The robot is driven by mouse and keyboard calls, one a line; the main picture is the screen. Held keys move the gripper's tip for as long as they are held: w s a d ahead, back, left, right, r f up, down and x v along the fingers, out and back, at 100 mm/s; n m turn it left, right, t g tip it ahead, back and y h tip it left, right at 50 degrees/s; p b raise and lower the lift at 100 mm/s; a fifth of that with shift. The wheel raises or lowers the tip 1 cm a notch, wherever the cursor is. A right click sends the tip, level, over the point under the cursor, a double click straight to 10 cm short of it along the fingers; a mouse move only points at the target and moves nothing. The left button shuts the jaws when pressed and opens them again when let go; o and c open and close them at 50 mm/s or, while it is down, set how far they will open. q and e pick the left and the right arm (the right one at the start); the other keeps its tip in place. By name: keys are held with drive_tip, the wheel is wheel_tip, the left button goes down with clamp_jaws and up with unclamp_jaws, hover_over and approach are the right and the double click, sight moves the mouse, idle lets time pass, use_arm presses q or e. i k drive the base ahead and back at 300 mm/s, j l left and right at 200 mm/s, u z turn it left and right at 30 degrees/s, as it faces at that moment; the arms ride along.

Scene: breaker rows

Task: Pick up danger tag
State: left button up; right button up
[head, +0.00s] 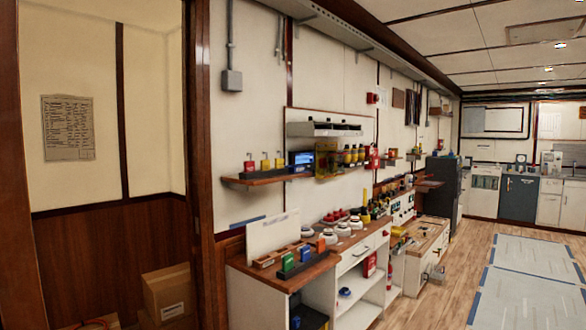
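I cannot make out a danger tag for certain; at this distance the small items are too small to tell apart. Neither of my grippers is in view.
More benches line the wall. Wooden floor (447,290) lies open to the right, with grey mats (535,255).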

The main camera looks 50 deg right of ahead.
sight(249, 166)
drive_tip(key=z, duration=1.4)
drive_tip(key=u, duration=0.2)
